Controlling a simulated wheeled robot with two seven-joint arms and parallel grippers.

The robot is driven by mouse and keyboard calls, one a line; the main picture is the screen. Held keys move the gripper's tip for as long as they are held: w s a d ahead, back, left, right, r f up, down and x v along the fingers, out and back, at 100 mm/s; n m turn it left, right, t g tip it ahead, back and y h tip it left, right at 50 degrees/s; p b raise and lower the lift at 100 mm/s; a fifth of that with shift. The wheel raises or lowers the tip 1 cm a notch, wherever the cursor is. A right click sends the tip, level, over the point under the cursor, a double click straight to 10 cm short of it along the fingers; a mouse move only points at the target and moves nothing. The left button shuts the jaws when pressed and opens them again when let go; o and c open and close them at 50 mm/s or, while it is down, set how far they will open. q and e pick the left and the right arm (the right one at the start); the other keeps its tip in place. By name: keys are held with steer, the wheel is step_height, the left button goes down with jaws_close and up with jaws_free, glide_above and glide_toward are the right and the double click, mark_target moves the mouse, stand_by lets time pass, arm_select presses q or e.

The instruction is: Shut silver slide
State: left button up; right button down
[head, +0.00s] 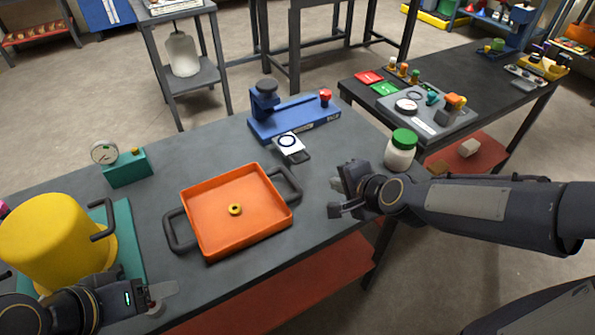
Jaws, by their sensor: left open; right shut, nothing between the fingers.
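The silver slide (289,142) is a small light plate with a dark ring on it and a dark handle (296,157) at its front end. It sticks out toward the front from the blue press-like fixture (293,119), so it stands drawn out. My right gripper (337,194) is shut and empty, in front and to the right of the handle, apart from it. My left gripper (155,301) is open at the lower left, near the yellow pot, far from the slide. The slide's inner end is hidden in the fixture.
An orange tray (215,191) with black side handles holds a small yellow ring (235,209). A green-lidded jar (401,150) stands just behind my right gripper. A yellow pot (50,246) and a teal gauge block (127,168) are left. Tabletop between slide and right gripper is clear.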

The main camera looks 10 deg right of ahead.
steer(key=shift+x, duration=0.85)
steer(key=x, duration=0.8)
steer(key=shift+w+f+b, duration=0.15)
steer(key=shift+b, duration=0.25)
steer(key=w, duration=0.1)
steer(key=w+a+p, duration=0.1)
steer(key=shift+w+r, duration=0.25)
steer(key=shift+w+a, duration=0.25)
steer(key=shift+w, duration=0.5)
